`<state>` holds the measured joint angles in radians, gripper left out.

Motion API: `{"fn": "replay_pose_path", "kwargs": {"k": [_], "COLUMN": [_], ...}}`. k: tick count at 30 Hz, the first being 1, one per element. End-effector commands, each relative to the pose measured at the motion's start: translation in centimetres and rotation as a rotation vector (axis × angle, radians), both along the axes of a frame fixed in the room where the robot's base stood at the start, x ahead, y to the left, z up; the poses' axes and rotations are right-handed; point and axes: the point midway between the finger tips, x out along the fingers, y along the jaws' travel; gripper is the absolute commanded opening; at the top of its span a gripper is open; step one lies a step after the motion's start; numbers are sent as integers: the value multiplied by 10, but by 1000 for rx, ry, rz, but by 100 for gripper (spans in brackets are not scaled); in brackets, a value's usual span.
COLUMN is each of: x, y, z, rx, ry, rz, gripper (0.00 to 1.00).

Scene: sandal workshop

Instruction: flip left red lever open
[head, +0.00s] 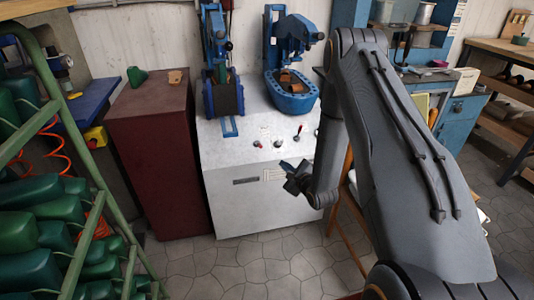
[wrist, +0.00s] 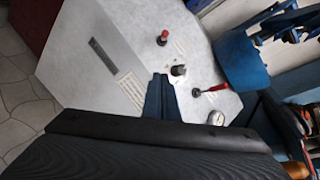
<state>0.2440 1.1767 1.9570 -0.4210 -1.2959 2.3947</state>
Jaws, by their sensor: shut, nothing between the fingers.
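The left red lever (head: 257,143) stands on the sloped front of the white machine (head: 225,165). It looks short, with a red end and dark base, and also shows near the top in the wrist view (wrist: 162,38). A black knob (head: 278,143) sits beside it, and a second red lever (head: 299,131) is farther right, its red handle clear in the wrist view (wrist: 214,88). My gripper (head: 289,169) is shut and empty in front of the panel, below and right of the left lever. Its blue fingers (wrist: 161,77) are apart from that lever.
A blue press (head: 292,95) and another blue device (head: 222,90) stand on the machine top. A maroon cabinet (head: 152,150) is to the left. A green rack (head: 88,170) with green shoe forms is at far left. Tiled floor is clear in front.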

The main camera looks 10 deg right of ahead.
Motion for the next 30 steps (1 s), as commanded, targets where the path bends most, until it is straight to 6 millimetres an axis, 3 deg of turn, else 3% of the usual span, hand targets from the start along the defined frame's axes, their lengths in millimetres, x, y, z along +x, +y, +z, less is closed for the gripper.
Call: {"fn": "replay_pose_path", "kwargs": {"k": [16, 30], "x": [9, 91], "y": [2, 17], "z": [-3, -25], "rx": [27, 26], "ry": [-10, -10], "rz": [-3, -3], "gripper": [0, 0]}}
